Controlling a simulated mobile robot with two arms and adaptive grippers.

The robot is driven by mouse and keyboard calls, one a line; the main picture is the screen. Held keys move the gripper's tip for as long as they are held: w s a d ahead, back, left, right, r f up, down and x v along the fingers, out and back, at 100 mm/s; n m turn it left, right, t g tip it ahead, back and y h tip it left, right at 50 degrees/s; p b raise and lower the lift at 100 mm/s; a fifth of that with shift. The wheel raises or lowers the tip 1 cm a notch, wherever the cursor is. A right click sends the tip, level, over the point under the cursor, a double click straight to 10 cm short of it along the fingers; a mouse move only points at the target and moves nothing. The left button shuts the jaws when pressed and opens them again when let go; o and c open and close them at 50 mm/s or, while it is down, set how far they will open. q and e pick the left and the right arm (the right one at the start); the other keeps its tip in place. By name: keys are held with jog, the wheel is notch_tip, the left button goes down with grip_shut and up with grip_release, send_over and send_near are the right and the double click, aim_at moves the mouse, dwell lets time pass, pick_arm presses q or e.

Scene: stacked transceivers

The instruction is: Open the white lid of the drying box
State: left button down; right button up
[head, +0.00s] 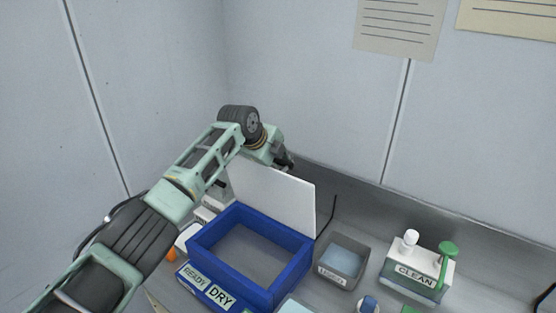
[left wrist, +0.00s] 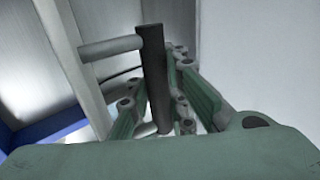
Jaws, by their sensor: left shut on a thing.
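The white lid (head: 277,200) stands raised, close to upright, at the back of the blue drying box (head: 293,249). The box is open at the top and its grey inside floor shows. My left gripper (head: 286,160) is at the lid's upper edge, its fingers partly hidden behind the lid. In the left wrist view, the fingers (left wrist: 160,105) are shut on a dark bar handle (left wrist: 151,70), which is joined to a pale panel by a grey post (left wrist: 110,47). Part of the blue box (left wrist: 55,130) shows at the lower left there. My right gripper is out of view.
A grey labelled bin (head: 342,263) stands right of the box, and a white-topped "CLEAN" container (head: 418,272) with a green handle is further right. "READY" and "DRY" labels (head: 220,296) are at the box's front. The wall rises close behind the lid.

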pick_arm(q)
jog(key=shift+w+d+r, duration=0.35)
jog(key=shift+d+r, duration=0.15)
jog(key=shift+r, duration=0.25)
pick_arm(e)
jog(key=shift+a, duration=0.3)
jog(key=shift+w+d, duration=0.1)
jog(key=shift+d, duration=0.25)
pick_arm(q)
jog(key=shift+w, duration=0.1)
dwell(0.3)
jog(key=c, duration=2.1)
grip_release()
jog(key=shift+d+f, duration=0.1)
jog(key=shift+f, duration=0.05)
jog(key=shift+o, duration=0.6)
jog(key=shift+w+f, duration=0.3)
jog(key=shift+s, duration=0.1)
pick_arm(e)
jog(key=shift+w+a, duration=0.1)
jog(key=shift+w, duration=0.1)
pick_arm(q)
jog(key=shift+s, duration=0.1)
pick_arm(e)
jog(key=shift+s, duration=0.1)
